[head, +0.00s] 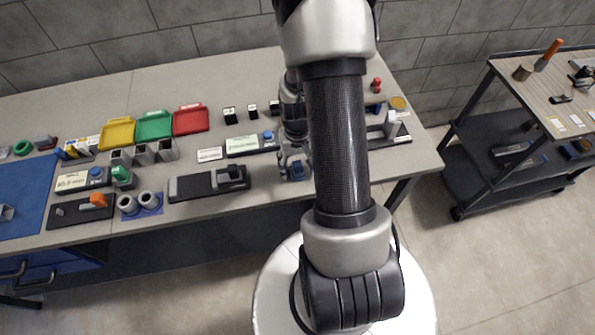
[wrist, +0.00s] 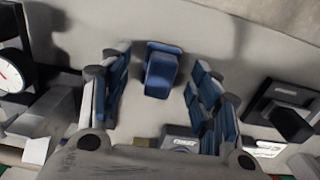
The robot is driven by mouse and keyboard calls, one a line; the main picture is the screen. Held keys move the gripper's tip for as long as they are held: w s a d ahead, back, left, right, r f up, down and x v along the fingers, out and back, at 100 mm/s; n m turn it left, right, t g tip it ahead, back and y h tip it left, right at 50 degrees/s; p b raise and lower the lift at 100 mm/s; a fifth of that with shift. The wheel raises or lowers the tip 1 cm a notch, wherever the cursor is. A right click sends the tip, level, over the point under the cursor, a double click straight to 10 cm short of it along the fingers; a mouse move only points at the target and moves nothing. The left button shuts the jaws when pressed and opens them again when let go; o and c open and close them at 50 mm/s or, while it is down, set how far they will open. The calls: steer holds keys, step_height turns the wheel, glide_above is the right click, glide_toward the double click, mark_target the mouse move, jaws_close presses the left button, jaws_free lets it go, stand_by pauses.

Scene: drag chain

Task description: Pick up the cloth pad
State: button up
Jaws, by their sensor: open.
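A small dark blue block-like thing (wrist: 160,74), which looks like the cloth pad, rests on the grey tabletop in the wrist view. My gripper (wrist: 158,62) is open, with one blue-padded finger on each side of it and bare table showing between. I cannot tell how high the fingers are above the table. In the head view my gripper (head: 294,168) is low over the front part of the table, and a bit of blue shows there. My arm hides part of this area.
A black-based fixture (head: 210,182) lies left of my gripper on the table (head: 230,75). A box with a blue knob (head: 250,143) stands behind it. In the wrist view, a dial gauge (wrist: 12,75) is at left and a dark fixture (wrist: 290,108) at right.

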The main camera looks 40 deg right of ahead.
steer(key=shift+f, duration=0.25)
steer(key=shift+c, duration=0.4)
steer(key=c, duration=1.1)
steer(key=shift+o, duration=0.2)
steer(key=shift+r, duration=0.1)
step_height(320, 180, up, 20)
steer(key=p, duration=0.5)
